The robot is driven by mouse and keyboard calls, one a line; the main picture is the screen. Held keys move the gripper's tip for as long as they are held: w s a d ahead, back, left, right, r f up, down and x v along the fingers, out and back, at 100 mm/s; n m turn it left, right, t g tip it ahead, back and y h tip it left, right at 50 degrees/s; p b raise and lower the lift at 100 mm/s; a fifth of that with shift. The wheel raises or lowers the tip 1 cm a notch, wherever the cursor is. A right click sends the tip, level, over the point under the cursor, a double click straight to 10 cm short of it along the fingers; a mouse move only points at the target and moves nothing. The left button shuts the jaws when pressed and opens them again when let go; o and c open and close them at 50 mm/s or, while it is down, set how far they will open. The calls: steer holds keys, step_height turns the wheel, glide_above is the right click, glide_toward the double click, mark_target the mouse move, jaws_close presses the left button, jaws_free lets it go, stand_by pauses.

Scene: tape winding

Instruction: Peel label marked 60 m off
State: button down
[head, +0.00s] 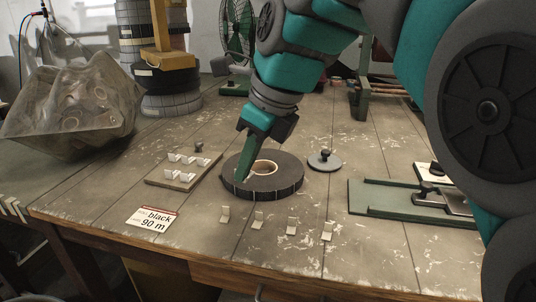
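A dark tape roll (285,183) with a pale core lies flat on the table, with thin light marks around its side. My gripper (242,172) points down at the roll's left part, close to or touching its top; I cannot tell which. Its fingers look close together, but their gap is hidden. Several small pale tabs (258,219) stand in a row in front of the roll. More white tabs (187,158) sit on a small board (160,180) left of it. I can read no 60 m mark on any of them.
A grey disc with a knob (325,161) lies right of the roll. A green plate (390,200) with a metal fixture is further right. A crumpled translucent bag (75,105) and stacked rolls (165,75) stand at the left and back left. The table's front edge is near the tabs.

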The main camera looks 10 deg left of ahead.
steer(key=shift+r+p, duration=0.45)
steer(key=shift+r, duration=0.55)
